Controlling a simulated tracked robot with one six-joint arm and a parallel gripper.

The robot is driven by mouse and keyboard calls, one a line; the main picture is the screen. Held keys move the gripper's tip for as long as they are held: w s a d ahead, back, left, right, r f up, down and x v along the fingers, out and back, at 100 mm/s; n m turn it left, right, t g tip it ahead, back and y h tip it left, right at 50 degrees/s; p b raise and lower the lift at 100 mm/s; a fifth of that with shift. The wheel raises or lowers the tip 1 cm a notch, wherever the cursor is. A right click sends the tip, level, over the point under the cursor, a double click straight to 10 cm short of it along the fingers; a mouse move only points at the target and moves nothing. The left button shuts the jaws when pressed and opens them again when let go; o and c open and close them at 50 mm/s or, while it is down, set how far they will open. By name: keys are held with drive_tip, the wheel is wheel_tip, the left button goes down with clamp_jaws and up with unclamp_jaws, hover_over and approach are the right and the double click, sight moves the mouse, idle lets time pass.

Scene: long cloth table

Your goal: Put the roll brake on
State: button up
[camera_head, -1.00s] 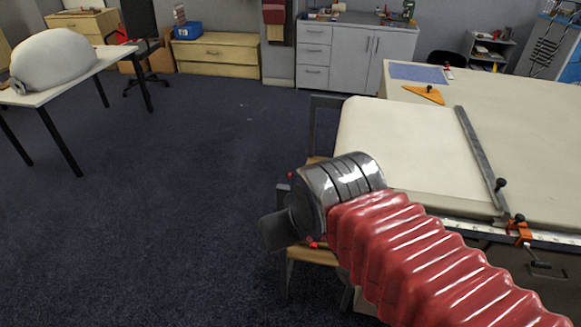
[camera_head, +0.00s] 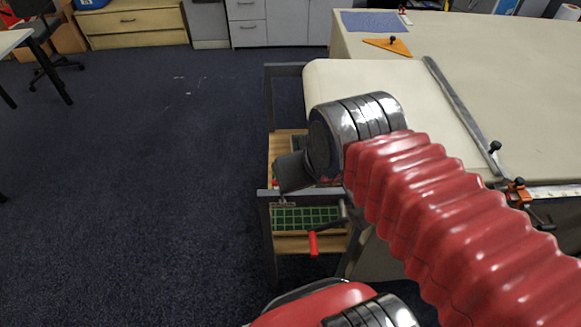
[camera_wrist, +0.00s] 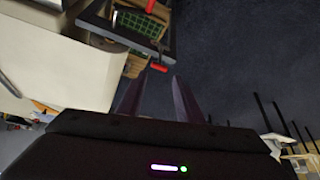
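A red-handled lever (camera_head: 313,243) hangs on a dark metal frame at the near end of the cloth table; I take it to be the roll brake. Its red grip also shows in the wrist view (camera_wrist: 159,67), beyond my gripper (camera_wrist: 161,77). The two dark fingers are apart with nothing between them. The red grip lines up with the gap between the fingertips, and there seems to be distance left to it. In the head view my arm hides the upper part of the frame, and the fingers are not clear. I cannot tell whether the brake is on.
The frame has wooden shelves with a green gridded panel (camera_head: 305,218). The cloth table (camera_head: 500,70) stands to its right, with a metal bar (camera_head: 455,105), an orange clamp (camera_head: 518,193) and an orange triangle (camera_head: 388,46). The dark carpet (camera_head: 140,190) to the left is open.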

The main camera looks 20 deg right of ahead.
drive_tip(key=shift+w+d, duration=0.1)
drive_tip(key=shift+w, duration=0.3)
wheel_tip(320, 180, down, 8)
drive_tip(key=a+m+g+y, duration=0.1)
drive_tip(key=m+g+y, duration=0.5)
drive_tip(key=m, duration=0.1)
drive_tip(key=w+d+m+t+y, duration=0.6)
drive_tip(key=w+d+m+y, duration=0.2)
drive_tip(key=m+y, duration=0.3)
drive_tip(key=shift+w+d+f+m, duration=0.15)
drive_tip(key=shift+w+m, duration=0.4)
drive_tip(key=shift+m, duration=0.15)
